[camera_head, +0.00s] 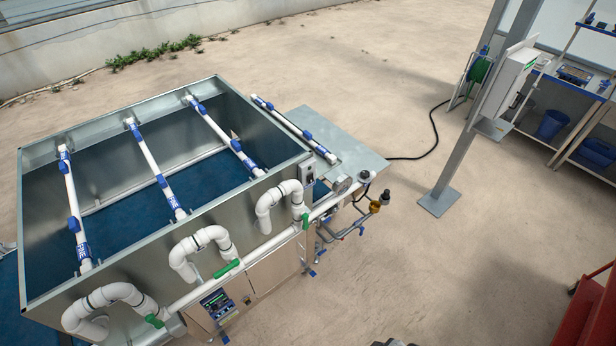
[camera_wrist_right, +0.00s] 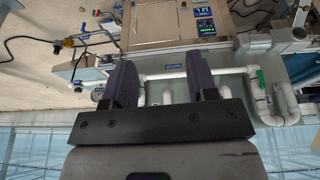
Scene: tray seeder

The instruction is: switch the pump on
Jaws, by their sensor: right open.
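A control panel with a lit display (camera_head: 217,303) is on the front of the metal tank's cabinet. It also shows in the right wrist view (camera_wrist_right: 204,26), near the top. A small grey box with a dark face (camera_head: 307,172) is fixed at the tank's right corner. I cannot tell which of these switches the pump, or whether it is on. My right gripper (camera_wrist_right: 162,73) is open and empty in the right wrist view, with its two dark fingers apart below the panel and pipes. My left gripper is not in view.
The open metal tank (camera_head: 245,200) has white pipes across it. White pipe loops with green valve handles (camera_head: 228,268) run along its front. A gauge and brass fitting (camera_head: 375,206) stick out at the right. A grey post (camera_head: 465,140) stands farther right, with clear floor between.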

